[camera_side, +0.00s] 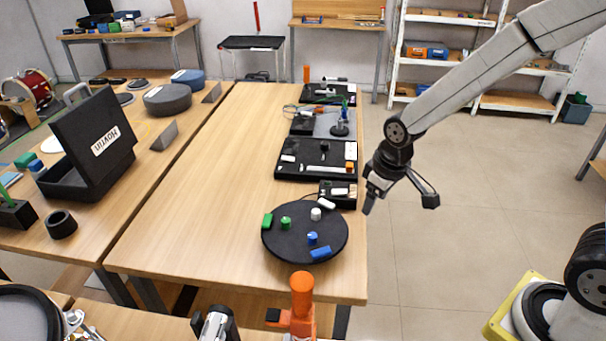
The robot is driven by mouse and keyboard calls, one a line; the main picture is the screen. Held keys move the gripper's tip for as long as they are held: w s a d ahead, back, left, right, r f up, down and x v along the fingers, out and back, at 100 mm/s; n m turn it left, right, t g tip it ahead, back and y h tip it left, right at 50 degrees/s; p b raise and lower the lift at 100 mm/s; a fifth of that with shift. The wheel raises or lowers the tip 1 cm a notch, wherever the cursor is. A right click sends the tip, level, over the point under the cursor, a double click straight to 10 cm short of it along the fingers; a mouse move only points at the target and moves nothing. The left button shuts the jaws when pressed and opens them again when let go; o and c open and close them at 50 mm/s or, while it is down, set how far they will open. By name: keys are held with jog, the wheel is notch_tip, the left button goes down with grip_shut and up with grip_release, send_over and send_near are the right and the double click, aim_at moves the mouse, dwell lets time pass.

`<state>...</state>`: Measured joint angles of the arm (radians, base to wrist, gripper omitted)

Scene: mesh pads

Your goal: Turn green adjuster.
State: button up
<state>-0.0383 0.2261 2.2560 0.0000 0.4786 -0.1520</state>
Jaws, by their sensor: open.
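A round black mesh pad (268,243) lies near the front right corner of the wooden table. A green round adjuster (285,223) stands on the left part of the pad, beside a green block (267,220). A blue adjuster (312,238) and a blue block (320,254) are at its front. A white adjuster (315,214) and a white block (326,203) are at its back. My gripper (398,205) is open and empty, with fingers spread. It hangs beyond the table's right edge, to the right of the pad and apart from it.
A black tray (285,165) and a small dark box (345,202) with white parts stand behind the pad. An orange post (302,292) rises at the table's front edge. The table (200,200) is clear left of the pad. A black case (90,145) stands open on the left table.

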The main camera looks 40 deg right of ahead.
jog(key=w+a+f+n+g, duration=0.1)
jog(key=w+a+f+n, duration=0.1)
jog(key=w, duration=0.4)
jog(key=w+a+f+n, duration=0.1)
jog(key=w+a+n, duration=0.1)
jog(key=w, duration=0.4)
jog(key=n+g, duration=0.1)
jog(key=n, duration=0.3)
send_over(286, 220)
notch_tip(286, 220, down, 6)
jog(key=shift+f, duration=0.1)
jog(key=shift+f, duration=3.9)
grip_shut()
